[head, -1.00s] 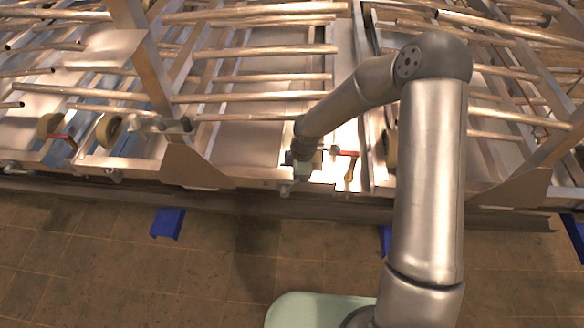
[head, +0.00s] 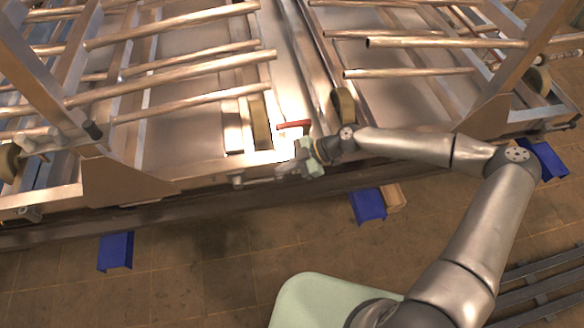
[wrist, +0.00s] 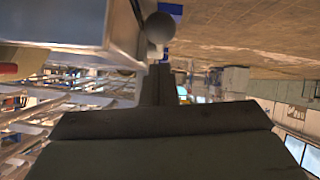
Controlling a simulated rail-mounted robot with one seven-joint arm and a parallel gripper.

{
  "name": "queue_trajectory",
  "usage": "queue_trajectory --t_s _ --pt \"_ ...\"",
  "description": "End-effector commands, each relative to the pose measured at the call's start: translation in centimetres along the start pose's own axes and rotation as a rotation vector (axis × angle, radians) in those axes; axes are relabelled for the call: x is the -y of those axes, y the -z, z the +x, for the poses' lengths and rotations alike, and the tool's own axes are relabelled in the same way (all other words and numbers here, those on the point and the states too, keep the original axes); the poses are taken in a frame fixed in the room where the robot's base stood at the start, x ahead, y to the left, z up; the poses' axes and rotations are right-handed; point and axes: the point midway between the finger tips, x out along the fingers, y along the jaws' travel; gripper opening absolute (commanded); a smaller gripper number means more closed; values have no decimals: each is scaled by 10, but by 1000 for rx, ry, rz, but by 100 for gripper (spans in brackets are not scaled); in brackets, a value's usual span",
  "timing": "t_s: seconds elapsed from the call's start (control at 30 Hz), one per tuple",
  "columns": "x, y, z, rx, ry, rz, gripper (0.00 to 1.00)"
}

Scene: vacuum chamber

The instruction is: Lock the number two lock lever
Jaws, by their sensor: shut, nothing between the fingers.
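A red lever handle (head: 293,125) lies on the frame of the chamber structure, just above my gripper in the head view. A red part also shows at the left edge of the wrist view (wrist: 8,69). My gripper (head: 285,171) is at the front rail, below the red handle and apart from it. In the wrist view my gripper (wrist: 157,82) is shut and empty, its fingers close below a grey round knob (wrist: 160,27). I cannot tell which lever this knob belongs to. No number is readable on any lever.
Metal pipes (head: 190,65) run across the structure behind the front rail (head: 140,218). Blue supports (head: 367,205) stand under the rail. An upright post (head: 30,60) rises at the left. The brown floor in front is mostly clear.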

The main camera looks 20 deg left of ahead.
Motion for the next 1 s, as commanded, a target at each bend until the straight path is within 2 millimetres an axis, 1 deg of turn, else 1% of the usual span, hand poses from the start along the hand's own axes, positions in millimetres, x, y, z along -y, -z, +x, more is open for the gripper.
queue_trajectory --t_s 0.03,0.23,0.8,1.0 --pt "2 -10 6 -32 -5 2 0" --pt "5 -16 11 -30 7 -6 0" --pt "7 -22 13 -24 13 -3 0" --pt "7 -20 12 -23 13 -5 0"
